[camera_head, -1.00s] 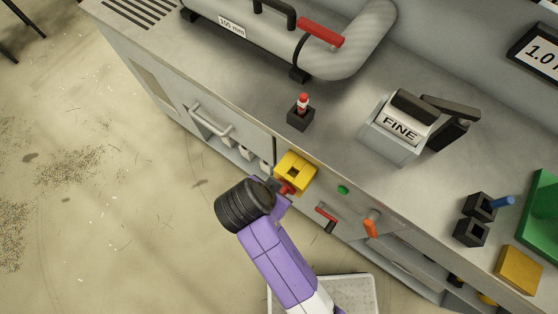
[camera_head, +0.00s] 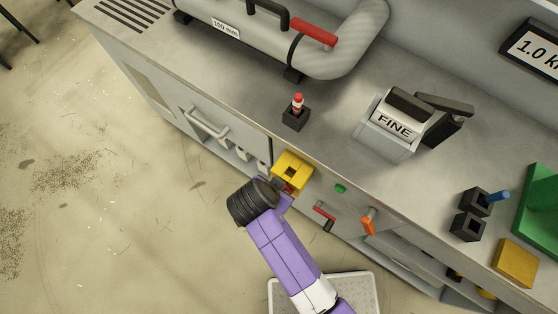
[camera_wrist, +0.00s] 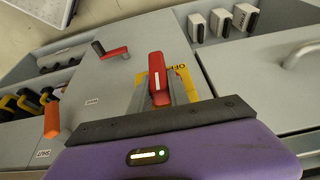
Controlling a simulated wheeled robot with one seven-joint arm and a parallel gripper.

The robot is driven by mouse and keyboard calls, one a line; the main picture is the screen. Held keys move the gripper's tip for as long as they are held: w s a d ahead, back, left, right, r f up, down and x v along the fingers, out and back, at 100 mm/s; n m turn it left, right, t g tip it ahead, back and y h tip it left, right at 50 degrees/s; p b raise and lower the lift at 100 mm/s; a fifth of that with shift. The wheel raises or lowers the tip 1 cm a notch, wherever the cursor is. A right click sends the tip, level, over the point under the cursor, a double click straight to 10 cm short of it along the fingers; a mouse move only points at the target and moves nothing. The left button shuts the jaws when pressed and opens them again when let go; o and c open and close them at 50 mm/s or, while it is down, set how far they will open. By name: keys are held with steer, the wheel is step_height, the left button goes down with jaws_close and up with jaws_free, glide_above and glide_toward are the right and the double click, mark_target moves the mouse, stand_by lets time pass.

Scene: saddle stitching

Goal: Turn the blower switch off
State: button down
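The blower switch is a red lever (camera_wrist: 158,79) on a yellow plate (camera_wrist: 178,58) with partly hidden "OFF" lettering. In the head view, the yellow housing (camera_head: 293,171) sits on the bench's front face, just under the top edge. My gripper (camera_head: 286,187) is right at the switch, its fingers pointing toward the bench front. In the wrist view, the grey fingers of my gripper (camera_wrist: 160,100) lie on either side of the red lever. I cannot tell whether they press on it. The lever's base is partly hidden.
A red crank handle (camera_head: 324,213), a green button (camera_head: 341,188) and an orange lever (camera_head: 368,222) are on the panel to the right. A drawer handle (camera_head: 207,122) is to the left. A pale tray (camera_head: 357,287) lies below. The floor at left is open.

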steer(key=shift+w+a+f+g+h+b, duration=0.1)
steer(key=shift+w+a+g+h+b, duration=0.1)
steer(key=shift+g+h+b, duration=0.55)
stand_by(0.5)
steer(key=shift+n+h+b, duration=0.3)
steer(key=shift+h+b, duration=0.05)
steer(key=shift+b, duration=0.05)
steer(key=shift+a+f+g+h+b, duration=0.15)
steer(key=shift+g+h+b, duration=0.15)
steer(key=shift+b, duration=0.3)
steer(key=n+g+h+b, duration=0.1)
steer(key=g+h+b, duration=0.1)
steer(key=b, duration=0.8)
steer(key=f+n+g+h+b, duration=0.1)
steer(key=h+b, duration=0.4)
steer(key=b, duration=0.5)
steer(key=a+f+n+g+h+b, duration=0.1)
steer(key=g+h+b, duration=0.2)
steer(key=b, duration=0.8)
steer(key=shift+w+f+n+h, duration=0.15)
steer(key=shift+w+n+h, duration=0.15)
steer(key=shift+w+h, duration=0.15)
steer(key=shift+h+b, duration=0.25)
steer(key=shift+b, duration=0.3)
steer(key=shift+s+r+b, duration=0.1)
steer(key=shift+r+b, duration=0.15)
steer(key=shift+b, duration=0.6)
